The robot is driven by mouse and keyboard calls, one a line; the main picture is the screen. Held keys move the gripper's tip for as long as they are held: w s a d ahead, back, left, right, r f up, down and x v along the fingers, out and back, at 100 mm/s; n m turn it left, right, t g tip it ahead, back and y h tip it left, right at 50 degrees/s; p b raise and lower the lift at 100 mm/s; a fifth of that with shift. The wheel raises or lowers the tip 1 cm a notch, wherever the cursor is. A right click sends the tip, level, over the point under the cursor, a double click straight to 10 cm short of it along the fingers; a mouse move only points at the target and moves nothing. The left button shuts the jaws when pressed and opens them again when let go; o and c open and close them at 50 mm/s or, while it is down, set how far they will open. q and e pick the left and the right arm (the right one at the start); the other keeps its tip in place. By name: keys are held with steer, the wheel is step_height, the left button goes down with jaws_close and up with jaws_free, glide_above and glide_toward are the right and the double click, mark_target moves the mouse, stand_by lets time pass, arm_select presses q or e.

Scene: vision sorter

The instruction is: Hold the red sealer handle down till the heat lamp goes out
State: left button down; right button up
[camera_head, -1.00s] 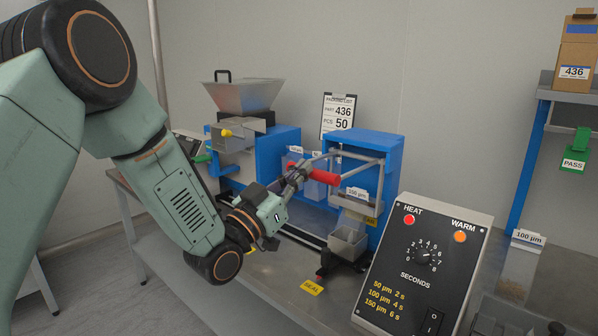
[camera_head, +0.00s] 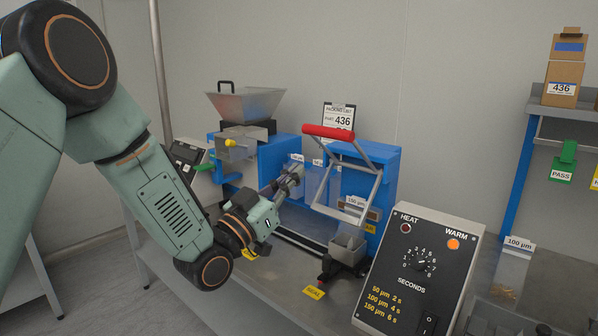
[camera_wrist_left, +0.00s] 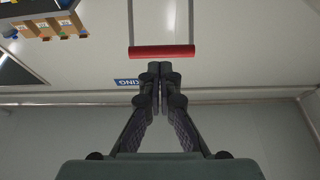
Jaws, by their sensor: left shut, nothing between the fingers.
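The red sealer handle (camera_head: 328,132) is up, at the top of its grey metal frame on the blue sealer (camera_head: 382,165). It also shows in the left wrist view (camera_wrist_left: 161,52), just beyond the fingertips. My left gripper (camera_head: 296,172) is shut and empty, below and left of the handle and apart from it. Its closed fingers show in the left wrist view (camera_wrist_left: 160,72). On the control box (camera_head: 462,281), the HEAT lamp (camera_head: 405,228) is dark and the WARM lamp (camera_head: 453,244) glows orange. My right gripper is not in view.
A metal hopper (camera_head: 243,104) stands left of the sealer. A clipboard (camera_head: 338,116) is behind the sealer.

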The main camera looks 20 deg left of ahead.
arm_select(q)
steer(key=f+v, duration=0.1)
steer(key=v, duration=0.6)
steer(key=s+f+n+g+y, duration=0.2)
steer(key=f+g, duration=0.1)
steer(key=f, duration=0.5)
steer(key=s+d+f+n+g+y, duration=0.15)
steer(key=f+g, duration=0.25)
steer(key=f, duration=0.4)
steer(key=s+f+n+g+y, duration=0.1)
steer(key=s+f+g+y, duration=0.15)
steer(key=f, duration=0.55)
steer(key=s+f+g, duration=0.5)
steer(key=s+f, duration=0.3)
steer(key=s, duration=0.6)
steer(key=s+f+g+y, duration=0.1)
steer(key=s+f+g, duration=0.5)
steer(key=s, duration=0.8)
step_height(320, 180, down, 2)
steer(key=shift+f+y, duration=0.1)
steer(key=shift+y, duration=0.2)
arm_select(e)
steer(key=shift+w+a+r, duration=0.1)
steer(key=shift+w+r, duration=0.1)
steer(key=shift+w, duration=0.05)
